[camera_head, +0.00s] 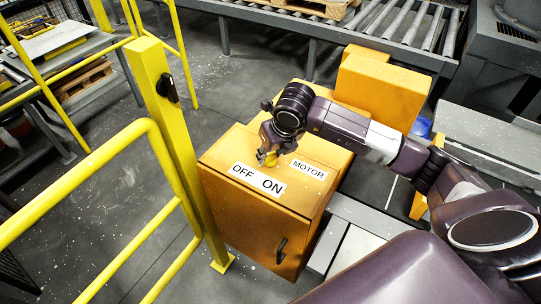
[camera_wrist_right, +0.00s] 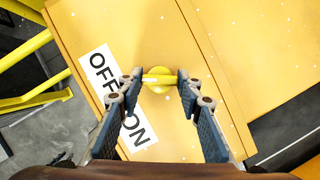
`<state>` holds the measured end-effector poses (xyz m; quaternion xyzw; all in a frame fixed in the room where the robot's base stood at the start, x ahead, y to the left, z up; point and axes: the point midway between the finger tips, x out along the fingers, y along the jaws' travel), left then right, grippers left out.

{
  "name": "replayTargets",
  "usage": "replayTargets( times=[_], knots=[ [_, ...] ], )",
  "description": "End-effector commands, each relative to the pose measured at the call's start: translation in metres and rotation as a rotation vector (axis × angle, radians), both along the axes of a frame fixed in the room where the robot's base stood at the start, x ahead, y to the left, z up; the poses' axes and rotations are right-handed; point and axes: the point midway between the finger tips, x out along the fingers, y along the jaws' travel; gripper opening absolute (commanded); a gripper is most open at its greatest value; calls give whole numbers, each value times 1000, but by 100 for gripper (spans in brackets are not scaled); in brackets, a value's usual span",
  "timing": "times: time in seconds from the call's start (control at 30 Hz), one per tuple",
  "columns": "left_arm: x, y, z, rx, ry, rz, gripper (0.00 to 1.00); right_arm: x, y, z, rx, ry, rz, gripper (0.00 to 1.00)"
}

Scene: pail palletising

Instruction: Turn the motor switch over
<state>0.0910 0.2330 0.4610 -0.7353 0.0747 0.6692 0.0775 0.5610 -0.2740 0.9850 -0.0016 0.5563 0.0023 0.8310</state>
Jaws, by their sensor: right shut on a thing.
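The motor switch is a yellow rotary knob (camera_wrist_right: 157,78) on the sloped top of an orange cabinet (camera_head: 255,215), beside the OFF label (camera_head: 243,172), the ON label (camera_head: 268,185) and the MOTOR label (camera_head: 309,170). In the head view the knob (camera_head: 271,159) is mostly hidden by my right gripper (camera_head: 267,155). In the wrist view my right gripper (camera_wrist_right: 160,80) has a finger on each side of the knob's handle and is shut on it. The handle lies roughly across between the fingertips. My left gripper is not in view.
A yellow guard rail and post (camera_head: 172,130) stand left of the cabinet. A roller conveyor (camera_head: 380,22) runs along the back. Taller orange boxes (camera_head: 382,85) stand behind the cabinet. The cabinet door has a black handle (camera_head: 281,250).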

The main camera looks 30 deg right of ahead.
Motion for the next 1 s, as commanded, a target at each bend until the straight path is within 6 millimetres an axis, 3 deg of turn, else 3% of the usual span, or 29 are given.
replayTargets(
  times=[0.5, 1.0],
  knots=[
    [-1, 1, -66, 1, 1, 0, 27, 3, -5, -3, -1, -8, 438, 9],
    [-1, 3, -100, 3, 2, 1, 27, 5, -6, 0, 2, -6, 890, 9]
  ],
)
